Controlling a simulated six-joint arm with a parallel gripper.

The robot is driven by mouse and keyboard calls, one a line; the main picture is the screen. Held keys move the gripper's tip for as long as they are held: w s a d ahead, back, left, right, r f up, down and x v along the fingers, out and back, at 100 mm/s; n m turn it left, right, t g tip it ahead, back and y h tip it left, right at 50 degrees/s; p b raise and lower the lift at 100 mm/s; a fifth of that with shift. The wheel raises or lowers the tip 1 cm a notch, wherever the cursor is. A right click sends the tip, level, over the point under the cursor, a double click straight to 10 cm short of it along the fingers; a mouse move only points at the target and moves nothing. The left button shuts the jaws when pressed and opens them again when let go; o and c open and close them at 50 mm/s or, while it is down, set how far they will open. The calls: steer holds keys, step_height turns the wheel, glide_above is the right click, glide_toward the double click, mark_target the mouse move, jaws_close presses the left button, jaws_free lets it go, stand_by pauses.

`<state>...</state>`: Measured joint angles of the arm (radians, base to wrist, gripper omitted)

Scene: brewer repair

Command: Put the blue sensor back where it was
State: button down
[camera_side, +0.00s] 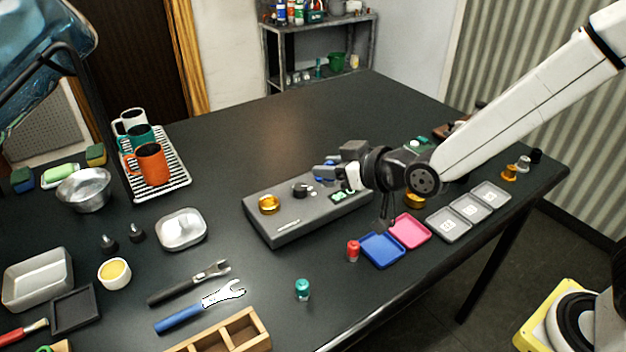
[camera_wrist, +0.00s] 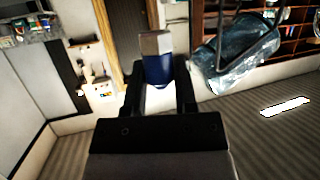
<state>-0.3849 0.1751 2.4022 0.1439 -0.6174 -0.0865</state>
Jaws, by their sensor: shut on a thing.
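In the wrist view my gripper (camera_wrist: 159,72) is shut on the blue sensor (camera_wrist: 158,71), a dark blue body with a silver-tan block at its outer end. In the side view my gripper (camera_side: 329,170) points left, roughly level, over the back right part of the grey brewer unit (camera_side: 290,231). The sensor is small and partly hidden by the fingers there, so I cannot tell its exact tilt or height above the unit. The unit carries a gold knob (camera_side: 268,204), a black knob (camera_side: 302,189) and a small green display (camera_side: 338,197). My gripper hides its far right part.
A blue tray (camera_side: 381,250), a pink tray (camera_side: 410,231) and grey numbered trays (camera_side: 448,225) lie to the right. A red cylinder (camera_side: 352,251) and a teal one (camera_side: 302,290) stand in front. A metal dish (camera_side: 181,230) stands left. The table behind the unit is clear.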

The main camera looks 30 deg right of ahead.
steer(key=shift+s+a+r, duration=0.15)
steer(key=shift+a+r, duration=0.1)
steer(key=shift+a, duration=0.25)
steer(key=shift+s+a+r, duration=0.15)
steer(key=shift+a+r, duration=0.05)
steer(key=shift+a, duration=0.25)
steer(key=x, duration=0.4)
steer(key=f+x, duration=0.1)
steer(key=x, duration=0.4)
steer(key=s+f+x, duration=0.1)
steer(key=x, duration=0.4)
steer(key=shift+w+f, duration=0.15)
steer(key=shift+f, duration=0.05)
steer(key=shift+w+a+f, duration=0.1)
steer(key=shift+w+f, duration=0.3)
steer(key=shift+f, duration=0.15)
steer(key=shift+w+a+f, duration=0.1)
steer(key=shift+w+f, duration=0.1)
steer(key=shift+f, duration=0.55)
steer(key=shift+w+a+f, duration=0.1)
steer(key=shift+w+f, duration=0.15)
steer(key=shift+f, duration=0.85)
